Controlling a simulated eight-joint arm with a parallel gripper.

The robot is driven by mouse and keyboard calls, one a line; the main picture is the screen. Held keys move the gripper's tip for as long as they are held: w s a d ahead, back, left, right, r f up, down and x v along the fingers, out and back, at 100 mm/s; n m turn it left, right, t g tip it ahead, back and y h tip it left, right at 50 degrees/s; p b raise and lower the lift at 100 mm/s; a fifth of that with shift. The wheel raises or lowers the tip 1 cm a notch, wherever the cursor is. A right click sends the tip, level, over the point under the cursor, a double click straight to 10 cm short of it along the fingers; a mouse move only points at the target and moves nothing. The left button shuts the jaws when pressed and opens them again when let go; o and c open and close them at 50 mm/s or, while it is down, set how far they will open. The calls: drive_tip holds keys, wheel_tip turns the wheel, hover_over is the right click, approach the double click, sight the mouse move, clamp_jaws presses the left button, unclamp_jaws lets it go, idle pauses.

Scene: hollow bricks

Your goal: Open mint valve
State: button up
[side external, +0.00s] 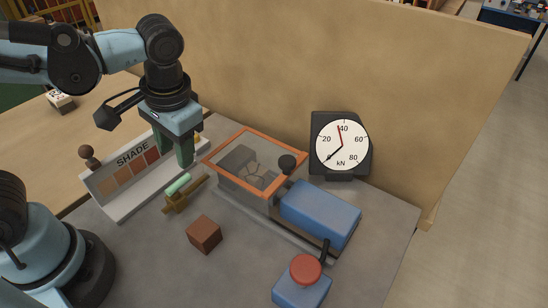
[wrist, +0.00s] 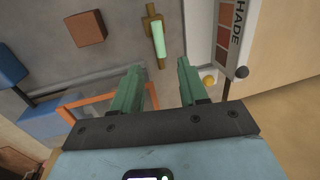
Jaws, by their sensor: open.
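The mint valve has a brass body (side external: 186,196) with a pale mint handle (side external: 178,184) on top, and it stands on the grey table in front of the shade board. In the wrist view the mint handle (wrist: 159,40) looks roughly in line with the brass body (wrist: 153,18). My gripper (side external: 179,160) is open and empty, pointing down above and behind the valve. In the wrist view my gripper (wrist: 159,66) has its two green fingers spread apart, with the valve ahead between their tips. They do not appear to touch it.
The shade board (side external: 135,172) stands close behind the valve. A clear-lidded orange-framed box (side external: 240,176) is to its right, with a blue block (side external: 320,212) and a gauge (side external: 341,144) beyond. A brown cube (side external: 204,234) and a red button (side external: 306,268) are nearer the front.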

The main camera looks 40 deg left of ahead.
drive_tip(key=shift+d+r, duration=0.2)
drive_tip(key=shift+r, duration=0.75)
drive_tip(key=shift+d+r, duration=0.2)
drive_tip(key=shift+r, duration=0.7)
drive_tip(key=w+a+f+t+h, duration=0.2)
drive_tip(key=w+a+t, duration=0.1)
drive_tip(key=a+t, duration=0.2)
drive_tip(key=shift+w+a+f+t, duration=0.3)
drive_tip(key=shift+w+t, duration=0.05)
drive_tip(key=shift+t, duration=0.75)
